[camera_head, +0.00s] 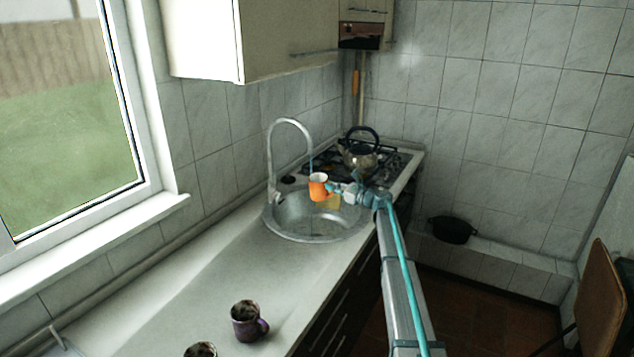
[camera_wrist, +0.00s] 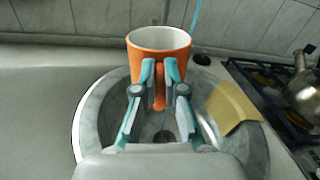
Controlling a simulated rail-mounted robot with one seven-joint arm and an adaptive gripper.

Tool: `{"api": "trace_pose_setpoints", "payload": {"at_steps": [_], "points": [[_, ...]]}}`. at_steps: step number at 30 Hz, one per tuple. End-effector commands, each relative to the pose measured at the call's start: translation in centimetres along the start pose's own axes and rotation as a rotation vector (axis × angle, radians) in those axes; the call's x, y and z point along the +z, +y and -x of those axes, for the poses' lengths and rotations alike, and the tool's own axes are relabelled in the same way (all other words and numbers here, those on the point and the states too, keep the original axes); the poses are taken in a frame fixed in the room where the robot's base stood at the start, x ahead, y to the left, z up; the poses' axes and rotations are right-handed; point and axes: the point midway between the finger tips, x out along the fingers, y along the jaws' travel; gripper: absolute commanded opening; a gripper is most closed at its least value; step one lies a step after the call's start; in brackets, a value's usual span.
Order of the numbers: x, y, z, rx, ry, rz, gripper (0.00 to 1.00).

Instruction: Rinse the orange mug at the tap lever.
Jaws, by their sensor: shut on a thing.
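The orange mug (camera_head: 318,188) is upright above the sink (camera_head: 290,232), under the tap spout. My gripper (camera_head: 334,187) is shut on it from the right. In the wrist view the fingers (camera_wrist: 160,85) close on the handle of the mug (camera_wrist: 157,42), whose white inside shows at the rim. The tap (camera_head: 270,160) arches over the sink, with its lever at the base (camera_head: 277,198). A thin blue stream (camera_head: 310,164) hangs from the spout to the mug's rim; it also shows in the wrist view (camera_wrist: 197,16). I cannot tell whether it enters the mug.
A yellow sponge-like piece (camera_wrist: 233,106) lies at the sink's right side. A kettle (camera_head: 360,157) stands on the stove behind. A purple mug (camera_head: 244,322) and another dark mug (camera_head: 201,350) stand on the near counter. The counter between them and the sink is clear.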

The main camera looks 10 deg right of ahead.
Motion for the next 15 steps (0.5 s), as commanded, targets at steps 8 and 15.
{"api": "trace_pose_setpoints", "payload": {"at_steps": [8, 15], "points": [[1.2, 0.7, 0.8, -0.001, -0.002, 0.0, 0.0], [2.7, 1.6, 1.9, 0.0, -0.002, 0.0, 0.0]]}}
